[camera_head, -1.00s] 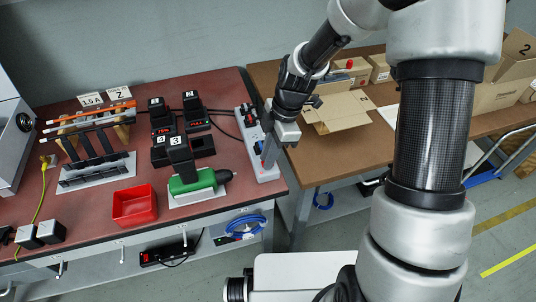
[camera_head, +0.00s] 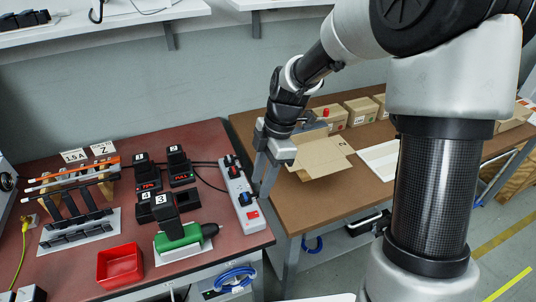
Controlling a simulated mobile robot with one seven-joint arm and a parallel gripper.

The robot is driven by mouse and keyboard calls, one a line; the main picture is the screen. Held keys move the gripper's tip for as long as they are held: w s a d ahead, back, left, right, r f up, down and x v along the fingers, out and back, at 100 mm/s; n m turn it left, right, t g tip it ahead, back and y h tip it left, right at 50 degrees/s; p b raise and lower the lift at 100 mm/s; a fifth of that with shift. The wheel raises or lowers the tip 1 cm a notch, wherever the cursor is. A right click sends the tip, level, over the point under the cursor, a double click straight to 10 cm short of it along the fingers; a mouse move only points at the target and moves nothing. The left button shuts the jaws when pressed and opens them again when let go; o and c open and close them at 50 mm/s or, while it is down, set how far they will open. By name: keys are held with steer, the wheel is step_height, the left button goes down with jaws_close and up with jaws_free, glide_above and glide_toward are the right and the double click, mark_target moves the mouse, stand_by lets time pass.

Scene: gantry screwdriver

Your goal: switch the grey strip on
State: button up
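The grey strip (camera_head: 233,186) lies along the right edge of the red-brown bench, with dark plugs or sockets on its upper part. A red switch (camera_head: 252,214) shows at its near end; I cannot tell its position or whether it is lit. My gripper (camera_head: 265,194) points down just right of the strip, with its fingertips above and beside the switch end. They look apart from the switch, but the exact gap is unclear.
A green screwdriver (camera_head: 180,238) with a battery marked 3 lies left of the strip. Several batteries on chargers (camera_head: 182,168) stand behind it. A red bin (camera_head: 120,265) is at the front. An open cardboard box (camera_head: 320,157) is on the brown table to the right.

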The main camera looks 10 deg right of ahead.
steer(key=p+v, duration=0.1)
steer(key=v, duration=0.6)
